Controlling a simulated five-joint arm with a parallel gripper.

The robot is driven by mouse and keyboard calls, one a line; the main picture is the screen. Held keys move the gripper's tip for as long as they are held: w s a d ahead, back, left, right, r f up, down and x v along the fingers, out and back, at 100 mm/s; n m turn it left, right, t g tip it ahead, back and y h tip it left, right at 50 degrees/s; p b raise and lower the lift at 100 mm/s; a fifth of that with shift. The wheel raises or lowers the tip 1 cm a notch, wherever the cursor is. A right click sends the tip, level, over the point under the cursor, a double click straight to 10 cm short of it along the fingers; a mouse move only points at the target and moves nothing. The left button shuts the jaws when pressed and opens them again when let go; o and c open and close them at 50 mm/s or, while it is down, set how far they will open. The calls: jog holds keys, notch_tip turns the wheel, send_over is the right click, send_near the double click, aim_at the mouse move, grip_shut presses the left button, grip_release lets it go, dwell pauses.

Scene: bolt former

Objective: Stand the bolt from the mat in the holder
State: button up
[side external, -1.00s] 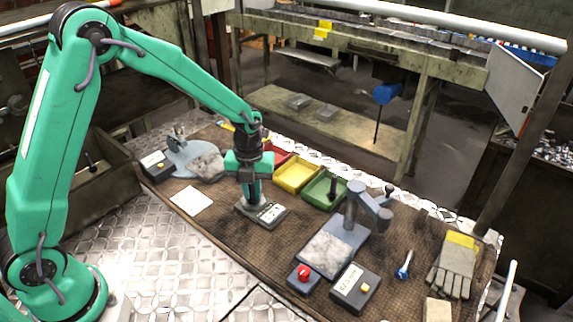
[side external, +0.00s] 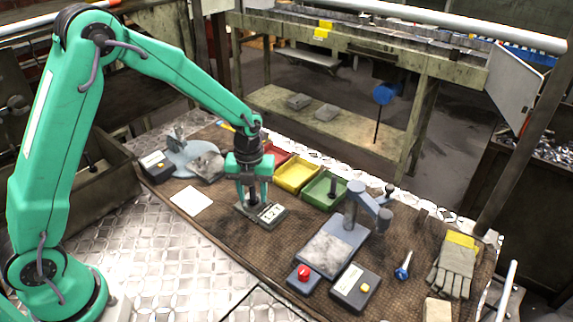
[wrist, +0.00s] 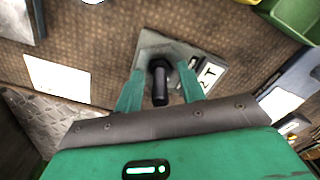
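The dark bolt (side external: 252,196) stands upright in the grey holder (side external: 270,216), which carries a white label. In the wrist view the bolt (wrist: 160,84) shows end-on over the holder (wrist: 150,42), between my fingers. My gripper (side external: 253,196) is open around the bolt, with a finger on either side and a gap showing to each. The wrist view also shows the fingers of my gripper (wrist: 160,72) spread apart. The bolt's lower end is hidden in the holder. The white mat (side external: 191,200) lies bare to the left.
Red, yellow (side external: 297,175) and green (side external: 324,190) bins stand behind the holder. A grey press-like stand (side external: 336,245) and a control box with a red button (side external: 303,278) are to the right. Gloves (side external: 455,270) lie far right.

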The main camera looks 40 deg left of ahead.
jog(key=shift+r, duration=3.85)
jog(key=shift+s+a+r+n, duration=0.15)
jog(key=shift+s+r+n, duration=0.2)
jog(key=shift+r+n, duration=0.35)
jog(key=s+a+r+n+t, duration=0.2)
jog(key=s+r+n, duration=0.4)
jog(key=s+n, duration=0.4)
jog(key=s+a+r+n+t, duration=0.1)
jog(key=s+r+n+t, duration=0.2)
jog(key=s+r+n, duration=0.3)
jog(key=shift+s+a+r+n+t, duration=0.35)
jog(key=shift+s+n, duration=2.1)
jog(key=shift+n, duration=3.45)
